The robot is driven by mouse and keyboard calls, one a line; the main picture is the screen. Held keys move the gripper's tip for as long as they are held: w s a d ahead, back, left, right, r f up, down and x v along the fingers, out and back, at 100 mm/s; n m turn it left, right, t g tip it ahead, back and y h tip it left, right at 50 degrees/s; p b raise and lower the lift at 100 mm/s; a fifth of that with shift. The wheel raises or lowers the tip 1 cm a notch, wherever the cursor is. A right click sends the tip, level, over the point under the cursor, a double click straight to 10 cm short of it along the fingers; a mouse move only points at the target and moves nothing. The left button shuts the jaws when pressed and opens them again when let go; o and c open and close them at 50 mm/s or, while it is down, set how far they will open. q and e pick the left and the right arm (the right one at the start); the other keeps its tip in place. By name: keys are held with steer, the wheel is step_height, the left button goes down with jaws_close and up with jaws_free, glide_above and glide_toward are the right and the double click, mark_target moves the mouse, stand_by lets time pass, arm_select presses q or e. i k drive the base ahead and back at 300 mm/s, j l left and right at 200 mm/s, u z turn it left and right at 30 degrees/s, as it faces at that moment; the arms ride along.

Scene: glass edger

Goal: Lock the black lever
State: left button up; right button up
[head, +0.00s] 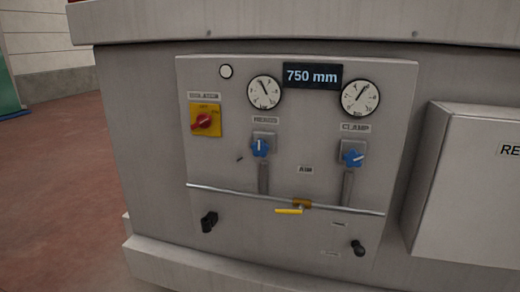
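Two black handles show low on the grey control panel in the head view. The left one (209,221) is a short, thick lever shape that tilts up to the right, at the panel's lower left. The right one (358,248) has a round knob end and sits at the lower right, beside small labels too blurred to read. I cannot tell which one is the black lever of the task, nor whether either is locked. Neither of my grippers is in view.
The panel (230,175) carries two dials, a 750 mm display (312,76), a red-and-yellow isolator switch (204,121), two blue knobs (261,147) and a yellow valve handle (289,211) below a pipe. A grey box (470,190) juts out at right. Open floor (60,180) lies left.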

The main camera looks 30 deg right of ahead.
mark_target(359, 251)
steer(key=z, duration=1.85)
